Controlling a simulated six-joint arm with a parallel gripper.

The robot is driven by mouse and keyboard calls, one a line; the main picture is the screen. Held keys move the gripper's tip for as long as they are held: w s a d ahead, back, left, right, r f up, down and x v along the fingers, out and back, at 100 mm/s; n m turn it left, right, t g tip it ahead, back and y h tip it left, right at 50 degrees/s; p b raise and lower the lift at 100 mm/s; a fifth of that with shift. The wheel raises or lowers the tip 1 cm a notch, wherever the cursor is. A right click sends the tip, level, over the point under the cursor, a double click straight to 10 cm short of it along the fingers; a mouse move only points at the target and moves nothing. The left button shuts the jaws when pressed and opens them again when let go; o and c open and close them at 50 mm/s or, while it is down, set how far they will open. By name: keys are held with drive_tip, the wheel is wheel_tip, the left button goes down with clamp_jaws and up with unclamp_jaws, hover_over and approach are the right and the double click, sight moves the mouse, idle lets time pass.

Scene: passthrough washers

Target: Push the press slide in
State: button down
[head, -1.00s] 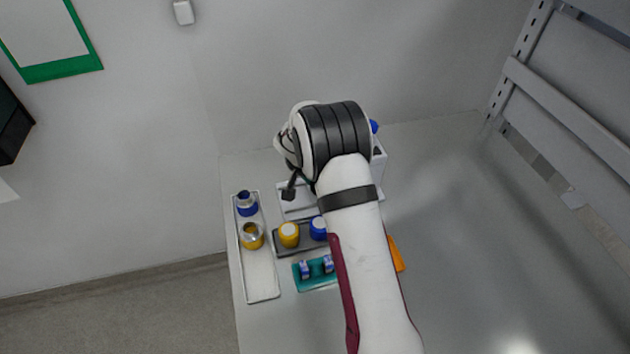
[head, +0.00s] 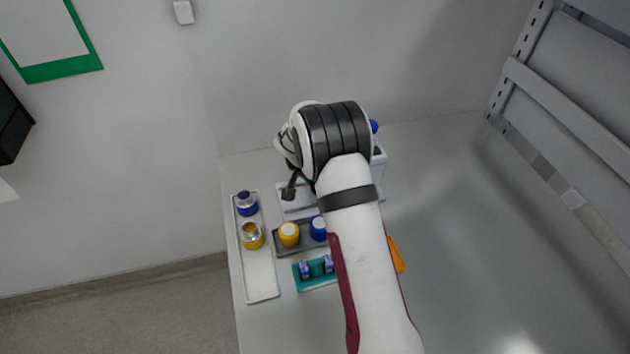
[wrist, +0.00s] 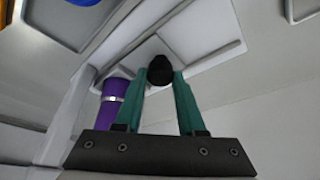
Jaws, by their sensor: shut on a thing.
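In the wrist view, my gripper (wrist: 160,82) has its two teal fingers shut on a black knob (wrist: 160,68), which I take to be the handle of the press slide. The knob sits in front of a pale grey panel with raised edges (wrist: 200,35). In the head view, a white and grey press body (head: 379,168) shows partly behind my arm, with a pale base (head: 297,206) to its left. My arm hides most of the press there, and how far in the slide stands cannot be told.
In the wrist view, a purple cylinder (wrist: 113,100) with a silver band stands close to the left finger. In the head view, a pale tray (head: 262,280) holds blue and yellow parts. A dark tray (head: 280,250) and a teal holder (head: 316,284) lie beside it.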

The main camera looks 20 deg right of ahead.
drive_tip(key=shift+d, duration=2)
drive_tip(key=c, duration=0.5)
unclamp_jaws()
drive_tip(key=shift+a, duration=0.1)
drive_tip(key=v, duration=1.6)
